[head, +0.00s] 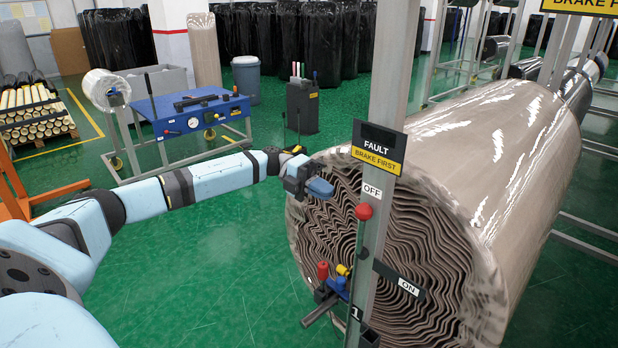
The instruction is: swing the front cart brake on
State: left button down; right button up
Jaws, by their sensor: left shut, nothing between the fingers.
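The front cart brake shows as a lever with a red ball knob (363,211) on the grey upright post (388,70). The knob sits just below the OFF label (372,191). The ON label (408,287) is lower and to the right, on a dark plate. My left gripper (319,188) is shut and empty. It is to the left of the post and a little higher than the knob, in front of the wrapped roll's end face, apart from the knob in the picture. My right gripper is not in view.
A large wrapped roll (500,130) lies behind the post. A sign reading FAULT, BRAKE FIRST (378,147) hangs above the knob. A clamp with red, yellow and blue parts (338,286) juts out low on the post. A blue-topped cart (190,115) stands back left. Green floor is clear between.

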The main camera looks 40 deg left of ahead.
pick_arm(q)
jog(key=p, duration=0.2)
send_near(375, 217)
jog(key=s+d+r, duration=0.1)
jog(key=s+d, duration=0.1)
jog(key=d, duration=0.1)
jog(key=shift+w+d+f, duration=0.1)
jog(key=shift+d+f, duration=0.05)
jog(key=shift+d, duration=0.3)
jog(key=shift+y, duration=0.8)
jog(key=d, duration=0.5)
jog(key=d+p, duration=0.1)
jog(key=d, duration=0.1)
jog(key=shift+s+d, duration=0.25)
jog(key=shift+s, duration=0.05)
jog(key=shift+x, duration=1.05)
jog(key=shift+s+d, duration=0.1)
jog(key=shift+s, duration=0.05)
